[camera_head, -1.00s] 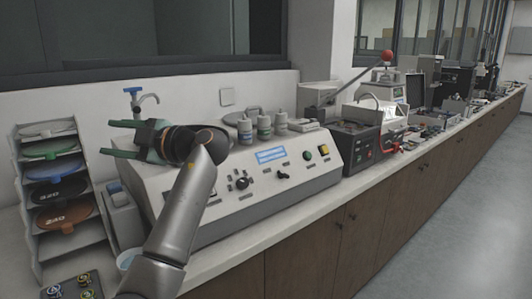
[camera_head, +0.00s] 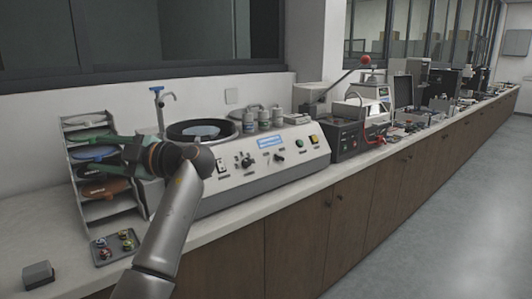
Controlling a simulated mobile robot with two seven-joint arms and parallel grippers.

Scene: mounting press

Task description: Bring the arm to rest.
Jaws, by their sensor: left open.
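My left arm (camera_head: 178,218) reaches up from the bottom of the head view. My left gripper (camera_head: 82,154) points left, its two green fingers spread apart with nothing seen between them. It overlaps the shelf rack in the picture; whether it touches the rack cannot be told. My right gripper is out of view.
The rack (camera_head: 75,178) holds coloured discs. The grinder-polisher (camera_head: 235,185), with a round dark bowl (camera_head: 200,131), stands right of the gripper. A tray of small round pieces (camera_head: 115,247) and a grey block (camera_head: 38,275) lie on the front left counter (camera_head: 60,240).

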